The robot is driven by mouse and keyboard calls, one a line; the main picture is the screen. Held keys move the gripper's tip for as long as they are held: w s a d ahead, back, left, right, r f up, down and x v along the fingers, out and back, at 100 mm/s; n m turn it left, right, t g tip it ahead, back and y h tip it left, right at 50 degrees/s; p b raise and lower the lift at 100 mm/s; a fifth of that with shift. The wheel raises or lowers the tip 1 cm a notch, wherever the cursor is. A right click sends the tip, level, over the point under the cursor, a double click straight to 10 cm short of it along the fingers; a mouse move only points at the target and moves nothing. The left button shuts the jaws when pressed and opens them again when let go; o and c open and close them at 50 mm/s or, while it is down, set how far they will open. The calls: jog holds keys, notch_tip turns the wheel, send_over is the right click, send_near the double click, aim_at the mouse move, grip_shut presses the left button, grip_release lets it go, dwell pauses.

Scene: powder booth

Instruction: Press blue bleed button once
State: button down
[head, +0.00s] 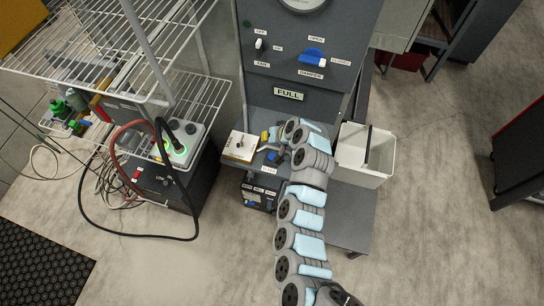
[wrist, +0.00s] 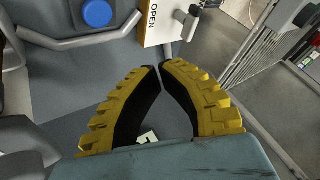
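The blue round button (wrist: 97,13) shows at the top of the wrist view, on a grey surface behind a bent grey bar. In the head view a small blue spot (head: 271,156) beside my gripper looks like the same button, with a small label below it that I cannot read. My gripper (head: 266,136) is above the grey ledge, between the white valve box and the button. In the wrist view my gripper's yellow-and-black fingers (wrist: 161,66) meet at the tips with nothing between them. The tips are apart from the button, below and right of it in the picture.
A white bin (head: 363,153) stands right of my arm. A wire rack (head: 95,50) with hoses is at left.

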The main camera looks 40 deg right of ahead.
aim_at(269, 155)
jog(key=shift+s+a, duration=0.1)
jog(key=shift+s, duration=0.15)
dwell(0.3)
notch_tip(269, 155, down, 8)
jog(key=b, duration=0.3)
jog(key=shift+r+b, duration=0.15)
jog(key=shift+b, duration=0.2)
jog(key=shift+f+b, duration=0.4)
jog(key=shift+f, duration=0.15)
jog(key=shift+f, duration=0.15)
dwell(0.8)
jog(key=shift+f+b, duration=0.25)
jog(key=shift+b, duration=0.3)
jog(key=shift+f+b, duration=0.4)
jog(key=shift+f, duration=0.1)
dwell(0.6)
jog(key=shift+r, duration=0.1)
dwell(0.3)
jog(key=shift+r+p, duration=0.3)
jog(key=shift+r, duration=0.5)
